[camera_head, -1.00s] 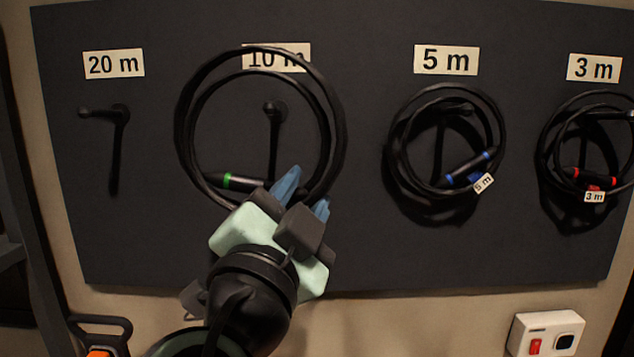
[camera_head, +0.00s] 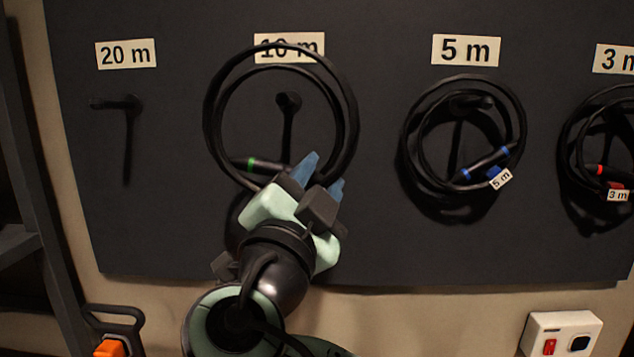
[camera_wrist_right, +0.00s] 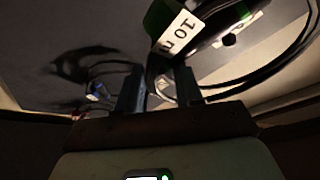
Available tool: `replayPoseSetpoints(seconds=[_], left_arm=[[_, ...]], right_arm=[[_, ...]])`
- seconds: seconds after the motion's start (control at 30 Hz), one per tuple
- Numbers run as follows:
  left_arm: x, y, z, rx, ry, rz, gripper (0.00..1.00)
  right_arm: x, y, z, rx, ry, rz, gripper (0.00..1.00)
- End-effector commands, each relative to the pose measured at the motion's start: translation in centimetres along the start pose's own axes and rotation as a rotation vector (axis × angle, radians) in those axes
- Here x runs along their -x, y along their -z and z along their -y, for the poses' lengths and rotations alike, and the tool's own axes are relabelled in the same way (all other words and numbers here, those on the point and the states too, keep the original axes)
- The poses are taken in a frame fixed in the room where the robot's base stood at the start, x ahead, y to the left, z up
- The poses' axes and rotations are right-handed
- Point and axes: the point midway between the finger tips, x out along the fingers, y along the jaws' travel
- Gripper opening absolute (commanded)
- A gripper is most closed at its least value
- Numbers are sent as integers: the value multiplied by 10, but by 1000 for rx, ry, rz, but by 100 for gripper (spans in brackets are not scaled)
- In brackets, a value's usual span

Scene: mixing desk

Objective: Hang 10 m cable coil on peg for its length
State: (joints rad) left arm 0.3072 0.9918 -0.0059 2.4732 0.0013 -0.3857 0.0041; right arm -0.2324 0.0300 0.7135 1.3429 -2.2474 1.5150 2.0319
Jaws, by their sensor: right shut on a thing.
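The 10 m cable coil (camera_head: 354,118) is a black loop with a green-banded connector, held upright in front of the dark pegboard. My right gripper (camera_head: 318,176) is shut on the bottom of the coil. In the right wrist view the coil's white "10 m" tag (camera_wrist_right: 177,32) shows just beyond the right gripper's fingers (camera_wrist_right: 165,90). The 10 m peg (camera_head: 289,101) shows through the coil's opening, under the partly covered 10 m label (camera_head: 290,44). The coil's top crosses in front of that label. I cannot tell how far the coil is from the board. My left gripper is not in view.
The 20 m peg (camera_head: 128,104) at left is bare. A blue-banded coil (camera_head: 408,135) hangs on the 5 m peg, and a red-banded coil (camera_head: 566,140) hangs at the 3 m peg. A white switch box (camera_head: 562,333) sits on the wall below the board (camera_head: 180,235).

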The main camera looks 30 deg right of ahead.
Motion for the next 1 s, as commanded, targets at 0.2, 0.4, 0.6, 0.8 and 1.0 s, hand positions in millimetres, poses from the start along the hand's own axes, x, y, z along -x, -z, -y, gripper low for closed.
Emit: replayPoseSetpoints(seconds=[0.2, 0.4, 0.6, 0.8, 1.0], left_arm=[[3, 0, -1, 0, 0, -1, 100], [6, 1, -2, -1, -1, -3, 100], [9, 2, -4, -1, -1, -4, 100], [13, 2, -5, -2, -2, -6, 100], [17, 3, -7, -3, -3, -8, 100]], right_arm=[[-12, -4, -1, -3, 0, -4, 0], [-22, -8, -2, -3, 0, -4, 0], [-32, -13, -2, -4, 1, -3, 0], [-43, -18, -3, -3, 1, -3, 0], [-53, -22, -4, -2, 0, -4, 0]])
